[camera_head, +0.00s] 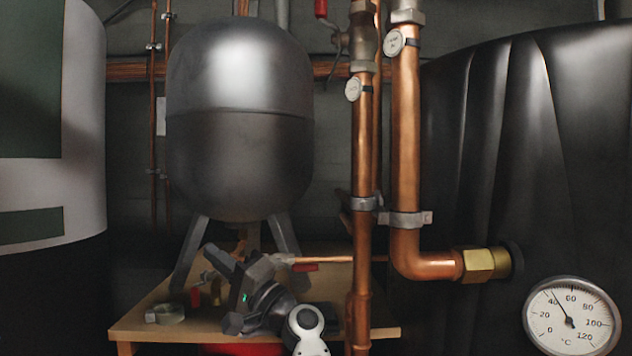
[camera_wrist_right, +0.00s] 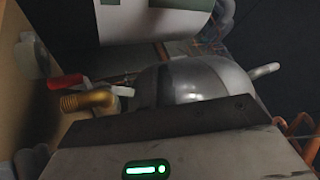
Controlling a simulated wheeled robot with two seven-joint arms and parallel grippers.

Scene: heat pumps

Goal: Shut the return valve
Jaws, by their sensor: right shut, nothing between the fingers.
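A valve body (camera_head: 360,45) sits on the left thick copper pipe at the top of the head view, with a red-ended lever (camera_head: 321,9) standing up beside it. A second red handle (camera_head: 305,267) lies on the thin copper line under the grey tank. I cannot tell from labels which is the return valve. My right gripper (camera_head: 238,285) is shut and empty, low over the wooden shelf, below the tank and left of the pipes. In the wrist view a red handle (camera_wrist_right: 66,82) and a brass elbow (camera_wrist_right: 90,101) show beyond the gripper body. My left gripper is not in view.
The grey tank (camera_head: 240,120) stands on legs on the wooden shelf (camera_head: 150,315). A tape roll (camera_head: 165,313) lies there. Copper pipes (camera_head: 406,150) with round tags rise at centre right. A black cylinder (camera_head: 510,160) with a dial gauge (camera_head: 571,318) fills the right.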

